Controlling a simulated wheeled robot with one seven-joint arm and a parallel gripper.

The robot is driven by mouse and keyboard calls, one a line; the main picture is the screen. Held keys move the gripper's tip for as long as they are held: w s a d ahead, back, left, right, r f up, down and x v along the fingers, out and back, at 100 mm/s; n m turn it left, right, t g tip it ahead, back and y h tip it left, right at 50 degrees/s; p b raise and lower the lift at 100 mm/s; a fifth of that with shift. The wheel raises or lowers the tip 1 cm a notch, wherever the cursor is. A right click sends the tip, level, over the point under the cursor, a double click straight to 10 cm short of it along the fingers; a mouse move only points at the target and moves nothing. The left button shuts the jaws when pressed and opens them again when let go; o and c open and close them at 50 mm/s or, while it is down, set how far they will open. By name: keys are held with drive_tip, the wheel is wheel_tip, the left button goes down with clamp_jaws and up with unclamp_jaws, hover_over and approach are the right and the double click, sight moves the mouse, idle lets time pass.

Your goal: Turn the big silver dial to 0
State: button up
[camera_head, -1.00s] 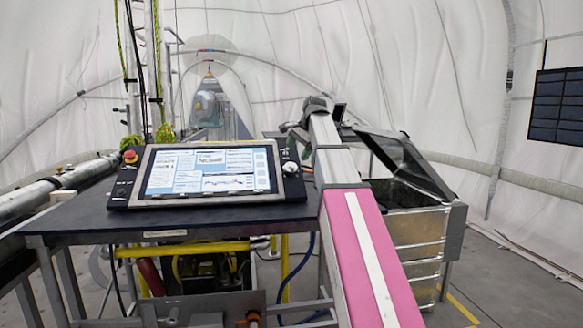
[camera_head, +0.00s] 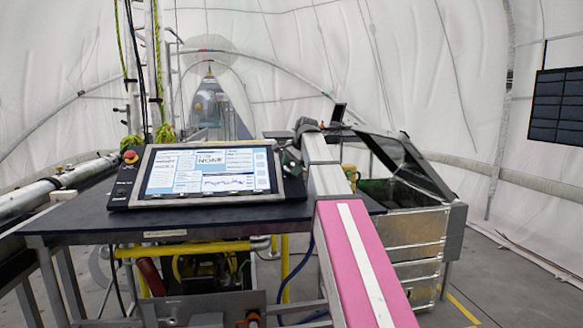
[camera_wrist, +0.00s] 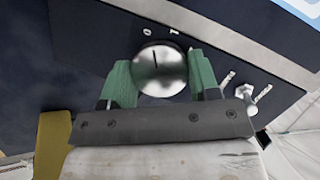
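The big silver dial (camera_wrist: 159,71) is a round, shiny knob on a dark panel in the wrist view. Its dark mark points up the picture, roughly toward the printed 0 (camera_wrist: 147,31), with a 1 (camera_wrist: 174,34) to the right. My gripper (camera_wrist: 160,82) has its two green fingers apart, one on each side of the dial. The gap is about the dial's width; I cannot tell if they touch it. In the head view my gripper (camera_head: 292,161) is low over the right end of the console, and hides the dial.
A small metal toggle switch (camera_wrist: 263,92) stands right of the right finger. A tilted screen (camera_head: 208,172) and a red emergency button (camera_head: 130,157) share the console on a dark table (camera_head: 190,218). An open metal crate (camera_head: 420,235) stands to the right.

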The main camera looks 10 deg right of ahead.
drive_tip(key=shift+c, duration=1.2)
drive_tip(key=shift+n+g+h, duration=0.3)
drive_tip(key=shift+n+h, duration=0.1)
drive_tip(key=shift+n, duration=1.1)
drive_tip(key=o, duration=0.9)
drive_tip(key=shift+r, duration=0.1)
drive_tip(key=v, duration=1)
drive_tip(key=shift+s+r, duration=0.15)
drive_tip(key=shift+r, duration=0.1)
